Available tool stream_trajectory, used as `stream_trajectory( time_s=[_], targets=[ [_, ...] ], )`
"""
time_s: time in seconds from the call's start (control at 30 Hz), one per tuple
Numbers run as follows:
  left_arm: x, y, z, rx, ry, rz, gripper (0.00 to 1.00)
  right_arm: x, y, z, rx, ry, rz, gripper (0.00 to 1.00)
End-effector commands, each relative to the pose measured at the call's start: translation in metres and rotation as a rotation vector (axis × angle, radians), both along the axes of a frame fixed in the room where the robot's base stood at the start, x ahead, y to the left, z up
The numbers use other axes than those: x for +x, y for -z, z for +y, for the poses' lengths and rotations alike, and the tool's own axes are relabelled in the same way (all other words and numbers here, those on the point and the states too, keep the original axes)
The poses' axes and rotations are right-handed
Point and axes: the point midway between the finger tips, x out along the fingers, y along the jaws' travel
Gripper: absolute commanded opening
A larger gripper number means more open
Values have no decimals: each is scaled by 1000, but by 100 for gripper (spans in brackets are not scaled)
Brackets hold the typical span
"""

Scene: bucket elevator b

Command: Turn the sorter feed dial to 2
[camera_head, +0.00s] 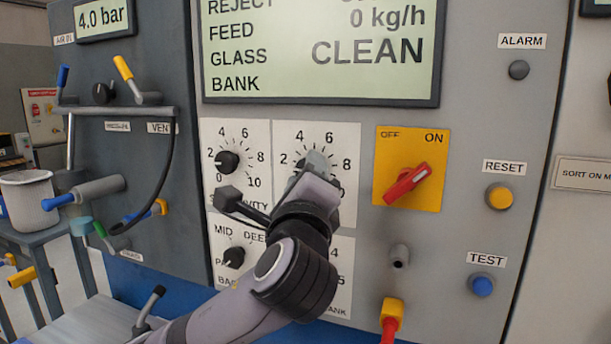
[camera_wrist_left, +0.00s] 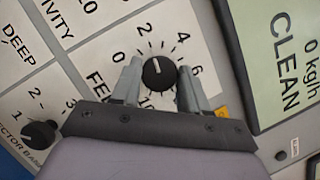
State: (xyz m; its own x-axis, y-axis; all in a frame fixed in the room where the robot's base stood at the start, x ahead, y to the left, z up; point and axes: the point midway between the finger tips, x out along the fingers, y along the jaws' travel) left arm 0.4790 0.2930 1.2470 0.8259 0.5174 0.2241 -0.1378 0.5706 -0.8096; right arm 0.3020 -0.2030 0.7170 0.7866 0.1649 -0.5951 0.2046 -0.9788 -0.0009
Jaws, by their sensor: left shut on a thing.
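The sorter feed dial (camera_wrist_left: 158,73) is a round black knob on a white scale plate. In the left wrist view its white mark points roughly toward the 2. My left gripper (camera_wrist_left: 155,85) has one finger on each side of the knob and is shut on it. In the head view the left gripper (camera_head: 316,165) reaches the feed scale plate (camera_head: 342,140), and the gripper and wrist hide most of the knob and the lower scale. My right gripper is in neither view.
The sensitivity dial (camera_head: 228,162) is just left of my gripper. A red switch (camera_head: 407,184) on a yellow plate is to the right. Below are another knob (camera_head: 234,258) and a red cable plug (camera_head: 390,318). The display (camera_head: 320,50) above reads CLEAN.

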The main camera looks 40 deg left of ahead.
Motion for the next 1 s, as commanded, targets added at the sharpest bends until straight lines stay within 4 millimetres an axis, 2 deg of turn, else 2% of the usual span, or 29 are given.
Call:
stream_trajectory(
  time_s=[0.23, 0.27, 0.3, 0.67, 1.0],
  targets=[
    [0, 0, 0, 0, -2, -1, 14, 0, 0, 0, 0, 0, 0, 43],
    [0, 0, 0, 0, -2, -1, 54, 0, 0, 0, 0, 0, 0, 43],
    [0, 0, 0, 0, -2, -1, 67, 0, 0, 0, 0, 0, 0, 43],
    [-3, 1, -3, 1, 2, -1, 68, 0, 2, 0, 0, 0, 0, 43],
    [-46, 13, -30, 0, 5, -1, 68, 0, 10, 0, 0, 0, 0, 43]
  ],
)
